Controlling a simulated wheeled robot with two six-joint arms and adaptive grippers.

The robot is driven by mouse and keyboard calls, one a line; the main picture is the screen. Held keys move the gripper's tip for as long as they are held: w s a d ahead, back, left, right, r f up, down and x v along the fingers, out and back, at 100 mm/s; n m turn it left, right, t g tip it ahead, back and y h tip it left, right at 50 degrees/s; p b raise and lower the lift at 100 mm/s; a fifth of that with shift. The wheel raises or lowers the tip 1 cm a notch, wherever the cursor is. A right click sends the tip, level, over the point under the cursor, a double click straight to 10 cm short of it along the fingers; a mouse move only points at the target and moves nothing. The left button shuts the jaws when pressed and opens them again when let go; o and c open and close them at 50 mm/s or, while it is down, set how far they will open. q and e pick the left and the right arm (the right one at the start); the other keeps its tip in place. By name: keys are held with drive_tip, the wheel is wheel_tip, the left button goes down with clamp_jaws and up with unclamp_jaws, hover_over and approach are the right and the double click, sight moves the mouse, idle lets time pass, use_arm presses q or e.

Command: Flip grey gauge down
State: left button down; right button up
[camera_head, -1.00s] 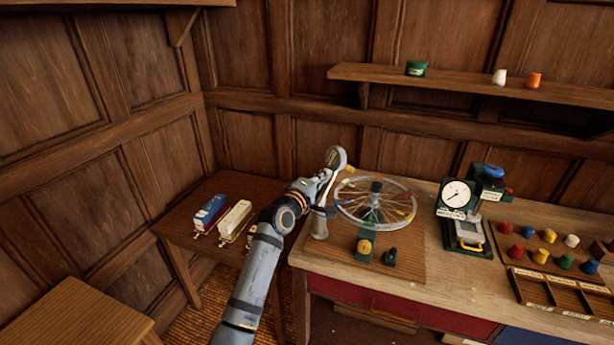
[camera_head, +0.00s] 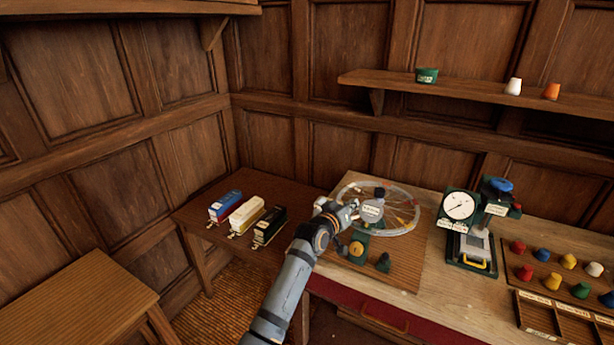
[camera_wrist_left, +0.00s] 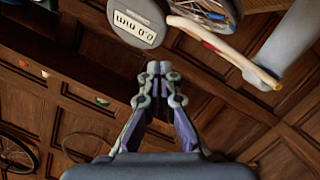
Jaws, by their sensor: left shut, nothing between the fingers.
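The grey gauge (camera_head: 372,211) is a round disc that shows in front of the spoked wheel (camera_head: 413,222) on the workbench. In the left wrist view the gauge (camera_wrist_left: 137,22) shows a "0.0 mm" face near the top, beside a pale arm (camera_wrist_left: 222,48) with a red part. My left gripper (camera_head: 352,209) is just left of the gauge in the head view, shut and empty. In the left wrist view its closed fingertips (camera_wrist_left: 156,67) appear apart from the disc. The gauge's pivot is hidden by my arm. My right gripper is not in view.
A shelf (camera_head: 450,88) runs above the bench.

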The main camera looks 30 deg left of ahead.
sight(354, 218)
use_arm(q)
drive_tip(key=f+m, duration=0.1)
drive_tip(key=f, duration=0.1)
drive_tip(key=d+f+m+y, duration=0.1)
drive_tip(key=f, duration=0.1)
drive_tip(key=shift+m, duration=0.4)
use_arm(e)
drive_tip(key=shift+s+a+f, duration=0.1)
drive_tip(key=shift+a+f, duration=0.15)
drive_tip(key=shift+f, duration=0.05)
use_arm(q)
drive_tip(key=shift+d+f, duration=0.1)
drive_tip(key=shift+f, duration=0.05)
wheel_tip(354, 218, up, 5)
drive_tip(key=a+p, duration=0.1)
drive_tip(key=p, duration=0.3)
drive_tip(key=b+v, duration=0.3)
drive_tip(key=v, duration=0.7)
drive_tip(key=shift+f+b, duration=0.2)
drive_tip(key=shift+b, duration=0.15)
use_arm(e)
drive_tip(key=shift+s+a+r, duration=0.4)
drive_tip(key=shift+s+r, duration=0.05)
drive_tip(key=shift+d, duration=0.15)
